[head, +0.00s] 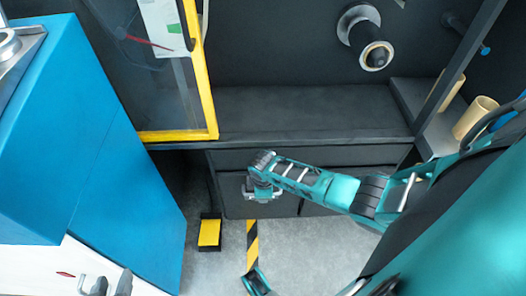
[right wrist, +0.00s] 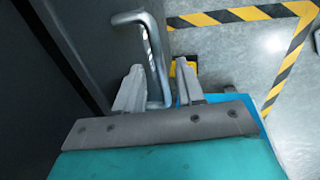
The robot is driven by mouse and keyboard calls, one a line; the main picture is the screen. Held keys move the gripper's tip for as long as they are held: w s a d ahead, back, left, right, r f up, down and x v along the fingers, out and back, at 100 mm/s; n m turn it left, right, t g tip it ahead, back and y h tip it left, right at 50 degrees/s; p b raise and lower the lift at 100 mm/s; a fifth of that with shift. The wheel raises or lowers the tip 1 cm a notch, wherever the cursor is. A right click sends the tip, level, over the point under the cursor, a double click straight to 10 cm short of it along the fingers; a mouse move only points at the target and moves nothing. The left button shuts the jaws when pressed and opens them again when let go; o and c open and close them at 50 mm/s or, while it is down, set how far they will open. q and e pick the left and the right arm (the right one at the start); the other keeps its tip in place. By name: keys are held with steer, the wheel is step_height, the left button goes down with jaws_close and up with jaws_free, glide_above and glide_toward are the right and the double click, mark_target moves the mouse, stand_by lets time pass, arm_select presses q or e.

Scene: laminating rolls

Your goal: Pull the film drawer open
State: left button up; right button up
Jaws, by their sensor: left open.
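The film drawer (head: 237,207) is a dark front low in the black machine; I cannot tell if it is fully closed. Its metal bar handle (right wrist: 155,60) shows in the right wrist view, standing off the dark front. My right gripper (right wrist: 158,82) has its two grey fingers apart, one on each side of the handle, with a gap visible at the right finger. In the head view my right gripper (head: 262,190) is at the drawer front, and its wrist hides part of the handle. My left gripper (head: 105,283) is open and empty at the bottom left, away from the drawer.
A blue cabinet (head: 85,130) stands at the left. A yellow-framed clear door (head: 205,80) hangs on the machine above. A roller (head: 372,50) is inside, and cream rolls (head: 475,118) stand at the right. Yellow-black tape (head: 252,240) marks the free grey floor.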

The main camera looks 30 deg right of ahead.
jaws_close()
stand_by(0.6)
